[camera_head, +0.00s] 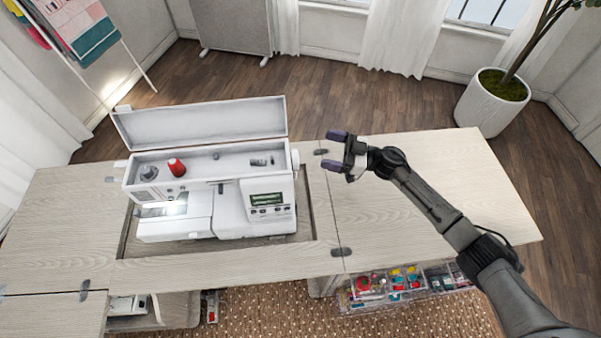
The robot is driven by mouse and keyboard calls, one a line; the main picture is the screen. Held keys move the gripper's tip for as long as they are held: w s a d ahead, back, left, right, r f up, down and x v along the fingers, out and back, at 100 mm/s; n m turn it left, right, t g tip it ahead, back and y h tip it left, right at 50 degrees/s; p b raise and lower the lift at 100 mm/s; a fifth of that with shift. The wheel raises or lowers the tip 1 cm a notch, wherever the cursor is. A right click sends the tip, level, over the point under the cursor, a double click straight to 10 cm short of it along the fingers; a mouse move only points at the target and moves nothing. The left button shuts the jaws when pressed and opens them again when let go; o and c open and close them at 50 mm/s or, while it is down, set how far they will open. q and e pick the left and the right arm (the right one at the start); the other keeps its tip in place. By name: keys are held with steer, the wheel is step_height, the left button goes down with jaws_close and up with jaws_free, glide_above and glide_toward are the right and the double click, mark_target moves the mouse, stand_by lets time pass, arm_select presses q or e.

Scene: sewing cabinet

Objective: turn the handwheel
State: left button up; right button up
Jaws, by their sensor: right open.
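A white sewing machine (231,208) sits in the recess of the wooden cabinet top, with its top lid (200,121) raised. The handwheel (295,160) shows as a small white knob on the machine's right end. My right gripper (332,153) comes in from the right and is open and empty. Its two purple-tipped fingers point left, toward the handwheel, with a small gap between in the picture. It does not appear to touch the machine. My left gripper is not in view.
A red thread spool (176,167) stands in the machine's open top. The cabinet top (420,190) is bare to the right. A clear organizer (400,285) with colorful items hangs below the front edge. A potted plant (492,100) stands on the floor at the back right.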

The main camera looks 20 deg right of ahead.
mark_target(295, 160)
steer(key=d+f+n+g+b, duration=0.2)
steer(key=d+f+g+b, duration=0.1)
steer(key=d+g, duration=0.15)
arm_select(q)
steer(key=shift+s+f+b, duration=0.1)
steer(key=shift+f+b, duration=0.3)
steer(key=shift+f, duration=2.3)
arm_select(e)
steer(key=w+a+g, duration=0.1)
steer(key=w+a, duration=0.1)
steer(key=a, duration=1)
steer(key=shift+w+a+f+y, duration=0.2)
steer(key=shift+w+y, duration=0.1)
steer(key=shift+w, duration=0.05)
steer(key=c, duration=0.6)
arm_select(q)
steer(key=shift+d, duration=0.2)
arm_select(e)
steer(key=c, duration=0.3)
